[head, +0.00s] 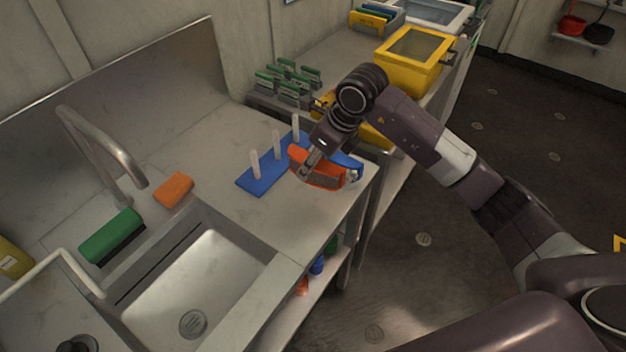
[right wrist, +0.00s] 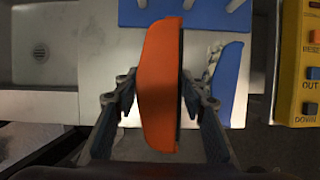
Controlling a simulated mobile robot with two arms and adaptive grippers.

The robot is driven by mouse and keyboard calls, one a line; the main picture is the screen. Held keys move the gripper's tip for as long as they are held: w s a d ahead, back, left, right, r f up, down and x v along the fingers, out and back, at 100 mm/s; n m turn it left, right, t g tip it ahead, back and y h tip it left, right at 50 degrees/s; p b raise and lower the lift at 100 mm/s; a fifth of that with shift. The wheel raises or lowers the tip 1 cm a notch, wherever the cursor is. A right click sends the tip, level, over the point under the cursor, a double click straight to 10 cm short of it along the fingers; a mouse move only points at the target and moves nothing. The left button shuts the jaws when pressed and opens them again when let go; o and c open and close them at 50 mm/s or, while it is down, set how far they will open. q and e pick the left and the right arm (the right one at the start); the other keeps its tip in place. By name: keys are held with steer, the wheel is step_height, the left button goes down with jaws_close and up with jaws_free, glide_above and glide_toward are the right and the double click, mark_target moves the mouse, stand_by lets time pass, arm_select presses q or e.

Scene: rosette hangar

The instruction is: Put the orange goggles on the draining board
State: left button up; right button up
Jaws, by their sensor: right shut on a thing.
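The orange goggles (head: 322,176) are held in my right gripper (head: 312,158). In the right wrist view the orange goggles (right wrist: 157,85) stand lengthwise between the two fingers of the right gripper (right wrist: 160,98), which is shut on them. They are above the right end of the pale grey draining board (head: 305,215), close to its edge. The draining board also shows in the right wrist view (right wrist: 98,45). I cannot tell any gap below the goggles. My left gripper is not in view.
A blue base (head: 257,184) with upright pale pegs stands on the board. A blue item (head: 350,163) lies beside the goggles, partly hidden. The sink (head: 205,285), an orange sponge (head: 174,189) and a green brush (head: 110,235) are to the left. Bare board lies in front of the pegs.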

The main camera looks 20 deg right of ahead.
mark_target(313, 174)
step_height(313, 174, down, 3)
steer(key=shift+f, duration=0.2)
step_height(313, 174, down, 3)
steer(key=shift+f+p, duration=0.2)
steer(key=shift+p, duration=0.55)
steer(key=shift+f, duration=0.45)
steer(key=shift+f, duration=0.1)
steer(key=o, duration=1.2)
